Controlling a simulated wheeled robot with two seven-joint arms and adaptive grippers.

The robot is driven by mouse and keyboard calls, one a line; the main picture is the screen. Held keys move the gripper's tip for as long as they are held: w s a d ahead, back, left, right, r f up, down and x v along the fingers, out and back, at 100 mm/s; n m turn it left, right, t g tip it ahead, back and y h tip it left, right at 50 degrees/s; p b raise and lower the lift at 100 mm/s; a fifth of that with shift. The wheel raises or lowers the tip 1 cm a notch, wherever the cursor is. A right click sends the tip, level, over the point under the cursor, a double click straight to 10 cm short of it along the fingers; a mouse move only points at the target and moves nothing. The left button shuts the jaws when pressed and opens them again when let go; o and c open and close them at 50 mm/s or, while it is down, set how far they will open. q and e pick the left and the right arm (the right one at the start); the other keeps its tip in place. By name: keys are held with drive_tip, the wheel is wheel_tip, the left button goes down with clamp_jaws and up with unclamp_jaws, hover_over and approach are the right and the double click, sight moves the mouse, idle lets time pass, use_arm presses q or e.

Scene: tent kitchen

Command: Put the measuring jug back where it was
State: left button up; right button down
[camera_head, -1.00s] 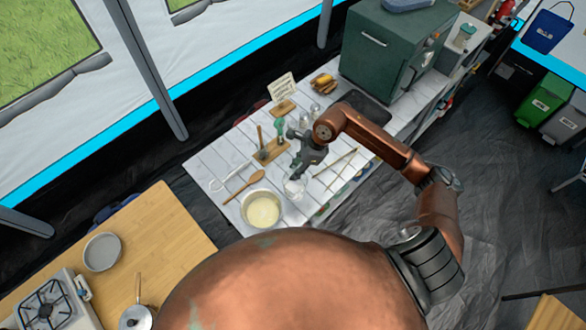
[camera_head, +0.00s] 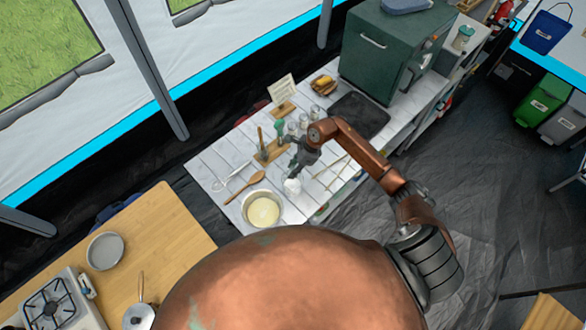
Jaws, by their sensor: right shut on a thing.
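The measuring jug (camera_head: 292,188) is a small clear, whitish vessel at the white slatted table, just right of the bowl. My right gripper (camera_head: 296,172) is directly above and against it, shut on it, with the fingers pointing down. The fingertips and the jug's upper part are partly hidden by the gripper. I cannot tell whether the jug touches the table. My left gripper is not in view.
A wooden spoon (camera_head: 245,187), a whisk (camera_head: 225,183) and a wooden stand (camera_head: 270,152) lie near. Thin sticks (camera_head: 333,172) lie to the right. Small glass jars (camera_head: 303,121) stand behind.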

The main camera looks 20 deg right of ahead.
drive_tip(key=shift+f, duration=0.1)
drive_tip(key=c, duration=1.6)
unclamp_jaws()
drive_tip(key=shift+r, duration=0.3)
drive_tip(key=b+v, duration=0.2)
drive_tip(key=v, duration=0.9)
drive_tip(key=shift+d+r, duration=0.15)
drive_tip(key=shift+r, duration=0.2)
